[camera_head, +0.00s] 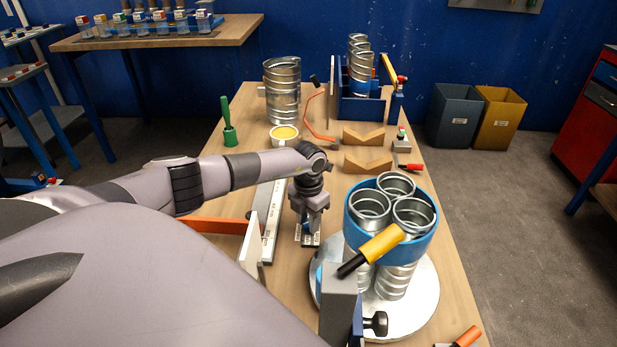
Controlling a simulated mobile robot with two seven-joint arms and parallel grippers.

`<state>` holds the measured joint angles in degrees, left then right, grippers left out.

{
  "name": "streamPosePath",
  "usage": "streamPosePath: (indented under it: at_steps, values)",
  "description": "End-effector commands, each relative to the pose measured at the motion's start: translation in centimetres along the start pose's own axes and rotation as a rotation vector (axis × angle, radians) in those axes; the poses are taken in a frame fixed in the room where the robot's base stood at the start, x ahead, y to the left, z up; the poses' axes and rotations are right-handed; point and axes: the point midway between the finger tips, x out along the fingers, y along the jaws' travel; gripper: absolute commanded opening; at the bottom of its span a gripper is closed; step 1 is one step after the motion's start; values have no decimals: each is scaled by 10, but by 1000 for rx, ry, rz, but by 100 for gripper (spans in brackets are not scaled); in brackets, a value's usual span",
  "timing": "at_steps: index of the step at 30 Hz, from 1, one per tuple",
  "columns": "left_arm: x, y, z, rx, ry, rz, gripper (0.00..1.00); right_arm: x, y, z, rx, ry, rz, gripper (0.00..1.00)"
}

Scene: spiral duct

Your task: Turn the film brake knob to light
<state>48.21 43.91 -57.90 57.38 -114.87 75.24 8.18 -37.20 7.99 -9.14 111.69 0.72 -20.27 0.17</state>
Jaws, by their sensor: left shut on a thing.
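My left gripper (308,216) points straight down near the middle of the bench, just left of the blue-banded tube bundle. It is shut on what appears to be the film brake knob, which its fingers and wrist mostly hide. A small dark plate with pale labels (306,239) shows just below the fingertips. The label writing is too small to read, so I cannot tell which mark the knob points at. My right gripper is not in view.
Three spiral tubes in a blue band (430,237) stand on a round metal plate (418,312), close right of the gripper. A long metal bar (266,212) lies left. A cup (285,136) and wooden V-blocks (367,160) stand behind.

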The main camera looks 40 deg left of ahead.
Motion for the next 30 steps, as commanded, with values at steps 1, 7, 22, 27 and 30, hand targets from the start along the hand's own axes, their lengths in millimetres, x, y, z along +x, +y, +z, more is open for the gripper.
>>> streamPosePath:
  at_steps: [1, 7, 22, 27, 30]
  values:
    - [-2, 0, 0, -44, 0, 0, 2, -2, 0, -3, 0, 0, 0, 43]
    - [-2, 0, 0, -235, 1, 0, 2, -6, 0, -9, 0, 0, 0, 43]
    - [-3, 0, 0, -693, 1, 0, 2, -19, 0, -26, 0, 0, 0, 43]
    - [-2, 0, 0, -815, 0, 0, 2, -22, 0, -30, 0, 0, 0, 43]
    - [-2, 0, 0, -870, 0, 0, 2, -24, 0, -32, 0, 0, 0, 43]
